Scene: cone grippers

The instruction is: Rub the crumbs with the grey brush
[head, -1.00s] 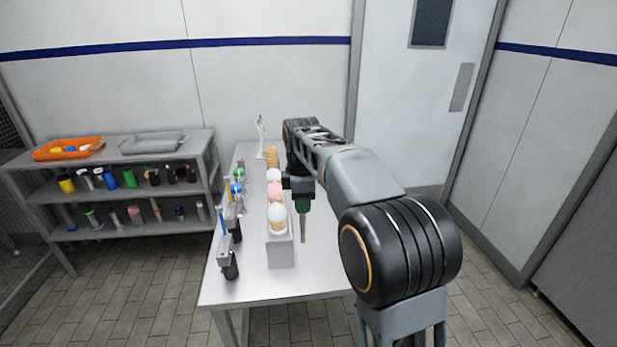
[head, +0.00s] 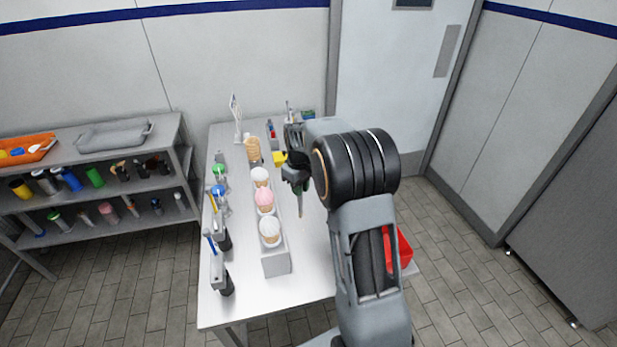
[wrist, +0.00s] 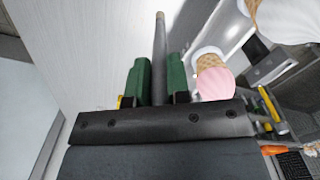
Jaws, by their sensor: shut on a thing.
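My gripper (head: 298,187) is over the right half of the metal table (head: 235,296), pointing down, to the right of the cone row. Its green fingers are shut on a slim grey rod-shaped thing, which I take to be the grey brush (head: 300,207). In the wrist view the grey brush (wrist: 159,50) stands straight between the two fingers, its pale tip reaching out past them. Whether the tip touches the table I cannot tell. I cannot make out any crumbs; they may be too small or hidden by my arm.
Ice cream cones, one pink (head: 265,203), stand in a pale holder (head: 276,265) left of my gripper. Holders with coloured tools (head: 218,195) line the left table edge. A small sign (head: 237,118) stands at the back. A red bin (head: 403,250) is partly behind my arm.

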